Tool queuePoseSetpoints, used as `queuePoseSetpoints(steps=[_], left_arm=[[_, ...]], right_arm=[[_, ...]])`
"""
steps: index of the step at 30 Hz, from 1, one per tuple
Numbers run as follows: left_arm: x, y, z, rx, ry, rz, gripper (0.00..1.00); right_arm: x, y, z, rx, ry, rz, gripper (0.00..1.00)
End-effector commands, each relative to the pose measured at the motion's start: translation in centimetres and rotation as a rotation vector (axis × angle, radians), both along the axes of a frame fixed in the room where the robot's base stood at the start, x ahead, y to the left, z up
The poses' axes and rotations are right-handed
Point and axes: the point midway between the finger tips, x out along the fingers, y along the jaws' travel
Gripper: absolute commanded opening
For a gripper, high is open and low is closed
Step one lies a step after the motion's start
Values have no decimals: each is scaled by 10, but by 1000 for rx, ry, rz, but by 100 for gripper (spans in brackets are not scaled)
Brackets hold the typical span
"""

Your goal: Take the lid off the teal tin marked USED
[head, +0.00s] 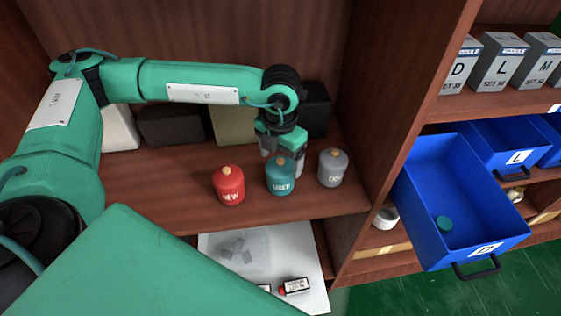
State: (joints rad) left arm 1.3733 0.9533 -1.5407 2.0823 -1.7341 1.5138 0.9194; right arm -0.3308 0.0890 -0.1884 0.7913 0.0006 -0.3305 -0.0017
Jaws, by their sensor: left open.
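The teal tin (281,180) stands upright on the wooden shelf, between a red tin (229,188) marked NEW and a grey tin (332,170). Its marking is small and only partly readable. Its lid is on, with a small orange knob (281,160) on top. My left gripper (282,156) is open and points down at the teal tin's top, its fingers showing to the left and right of the lid. I cannot tell how far the fingers are from the lid; nothing shows held. My right gripper is not in view.
Dark and pale boxes (170,126) stand behind on the shelf. A wooden upright (365,120) bounds the shelf on the right. A white sheet (215,250) lies below the shelf edge.

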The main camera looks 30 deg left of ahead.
Motion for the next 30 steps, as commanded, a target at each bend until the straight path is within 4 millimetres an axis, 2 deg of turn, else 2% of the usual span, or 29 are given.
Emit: queuePoseSetpoints(steps=[3,8,15,16,18,30], left_arm=[[0,0,-5,-1,-1,0,81],[0,0,-5,0,-1,0,81],[0,0,-5,-1,-1,-1,36],[0,0,-5,-1,-1,-1,31],[0,0,-5,-1,0,-1,27],[-2,0,-7,0,6,-2,25]], right_arm=[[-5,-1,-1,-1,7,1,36],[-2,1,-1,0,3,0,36],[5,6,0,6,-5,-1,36],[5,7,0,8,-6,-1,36],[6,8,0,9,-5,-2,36],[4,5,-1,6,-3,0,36]])
